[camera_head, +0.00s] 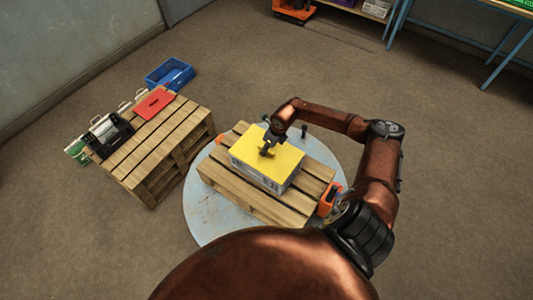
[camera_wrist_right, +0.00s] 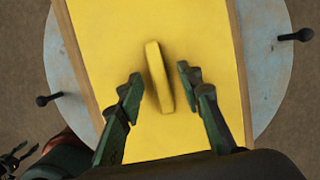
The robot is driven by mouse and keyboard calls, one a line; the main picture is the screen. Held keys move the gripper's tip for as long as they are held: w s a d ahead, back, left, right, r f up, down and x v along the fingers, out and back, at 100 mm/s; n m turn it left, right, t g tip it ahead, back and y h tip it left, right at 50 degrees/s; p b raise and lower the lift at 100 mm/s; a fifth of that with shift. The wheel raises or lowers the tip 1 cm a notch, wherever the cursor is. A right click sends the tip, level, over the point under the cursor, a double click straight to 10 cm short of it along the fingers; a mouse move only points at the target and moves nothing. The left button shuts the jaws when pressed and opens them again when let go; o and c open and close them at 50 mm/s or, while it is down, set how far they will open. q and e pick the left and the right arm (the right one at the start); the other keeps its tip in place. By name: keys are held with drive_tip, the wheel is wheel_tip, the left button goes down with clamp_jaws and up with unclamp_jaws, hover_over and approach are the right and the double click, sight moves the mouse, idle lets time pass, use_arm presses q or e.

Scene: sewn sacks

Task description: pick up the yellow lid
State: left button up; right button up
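The yellow lid (camera_head: 265,151) lies on top of a grey box (camera_head: 254,174) that stands on a low wooden pallet (camera_head: 240,198). In the right wrist view the lid (camera_wrist_right: 120,30) fills the middle, with a raised yellow bar handle (camera_wrist_right: 158,76) on it. My right gripper (camera_head: 268,148) is over the lid. In the right wrist view its fingers (camera_wrist_right: 160,82) are open, one on each side of the handle's near part, with gaps visible. Whether the fingertips are level with the handle is hard to tell.
The pallet rests on a round pale blue plate (camera_head: 205,222). A taller pallet stack (camera_head: 165,140) at the left holds a red flat item (camera_head: 154,104) and a black machine (camera_head: 108,132). A blue crate (camera_head: 170,74) is behind it. Floor at the right is clear.

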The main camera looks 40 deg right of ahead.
drive_tip(key=shift+f, duration=0.15)
clamp_jaws()
idle(0.5)
